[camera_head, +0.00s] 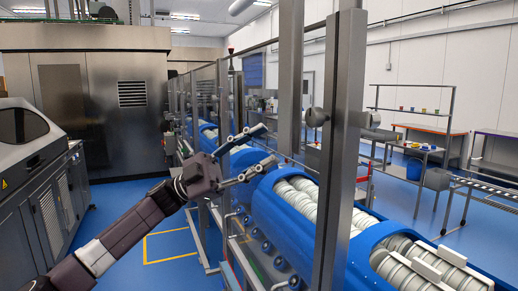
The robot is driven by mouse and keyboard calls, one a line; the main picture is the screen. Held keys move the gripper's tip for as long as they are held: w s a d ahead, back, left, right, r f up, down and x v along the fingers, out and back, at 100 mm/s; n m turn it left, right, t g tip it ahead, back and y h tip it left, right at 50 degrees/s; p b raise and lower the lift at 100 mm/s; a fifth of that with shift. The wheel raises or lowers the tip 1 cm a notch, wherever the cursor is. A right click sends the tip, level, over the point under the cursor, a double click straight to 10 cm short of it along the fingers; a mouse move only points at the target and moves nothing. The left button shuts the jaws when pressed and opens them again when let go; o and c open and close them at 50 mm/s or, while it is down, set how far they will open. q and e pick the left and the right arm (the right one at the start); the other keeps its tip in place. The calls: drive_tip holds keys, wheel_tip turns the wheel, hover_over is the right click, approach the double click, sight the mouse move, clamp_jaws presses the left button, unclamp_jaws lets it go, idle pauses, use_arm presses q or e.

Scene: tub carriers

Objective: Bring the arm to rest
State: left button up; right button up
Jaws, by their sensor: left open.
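My left arm comes in from the lower left and reaches up to the middle of the head view. Its left gripper (262,151) is open, with its two fingers spread apart and nothing between them. The gripper shows in front of the blue conveyor carriers (245,157). I cannot tell from this view whether it touches them. My right gripper does not show.
A steel post (339,150) stands right of the gripper, along the line of carriers holding white tubs (299,197). A grey machine (35,150) stands at the left. Blue floor (120,225) lies open between. Shelving tables (410,130) stand far right.

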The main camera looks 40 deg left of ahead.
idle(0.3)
